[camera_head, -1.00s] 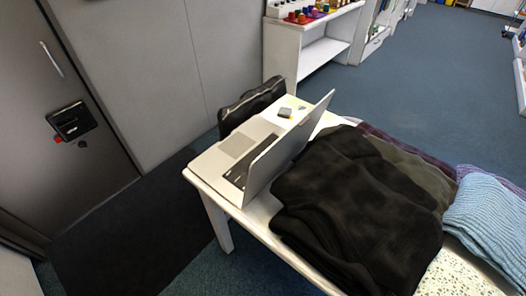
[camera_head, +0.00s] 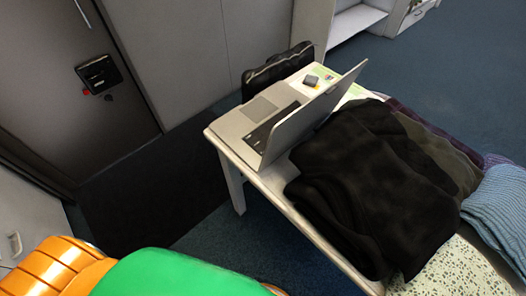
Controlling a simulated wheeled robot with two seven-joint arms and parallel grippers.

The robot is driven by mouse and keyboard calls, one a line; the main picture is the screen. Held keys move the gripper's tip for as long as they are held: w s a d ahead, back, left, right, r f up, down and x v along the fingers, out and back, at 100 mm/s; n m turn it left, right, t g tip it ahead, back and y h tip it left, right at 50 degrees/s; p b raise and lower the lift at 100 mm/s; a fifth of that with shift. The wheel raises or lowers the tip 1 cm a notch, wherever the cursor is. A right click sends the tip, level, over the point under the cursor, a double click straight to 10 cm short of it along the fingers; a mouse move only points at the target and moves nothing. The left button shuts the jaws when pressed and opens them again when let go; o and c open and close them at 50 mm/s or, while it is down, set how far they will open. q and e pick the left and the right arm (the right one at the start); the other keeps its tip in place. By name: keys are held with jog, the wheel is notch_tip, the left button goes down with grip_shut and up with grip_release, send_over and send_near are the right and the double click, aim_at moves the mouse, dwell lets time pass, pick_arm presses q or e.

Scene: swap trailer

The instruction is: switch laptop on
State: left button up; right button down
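An open silver laptop (camera_head: 240,122) stands on the far left end of a white table (camera_head: 264,181). Its keyboard side faces left, away from me, and the back of its raised lid (camera_head: 313,112) faces me. The lid hides part of the keyboard. I cannot tell whether the screen is lit. Neither of my grippers shows in this view. An orange and green part at the bottom left appears to be mine.
A dark pile of clothes (camera_head: 372,190) lies right beside the lid, with a light blue knit (camera_head: 497,208) further right. A black chair (camera_head: 277,70) stands behind the table. A dark door (camera_head: 80,85) is at the left. Dark floor between door and table is free.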

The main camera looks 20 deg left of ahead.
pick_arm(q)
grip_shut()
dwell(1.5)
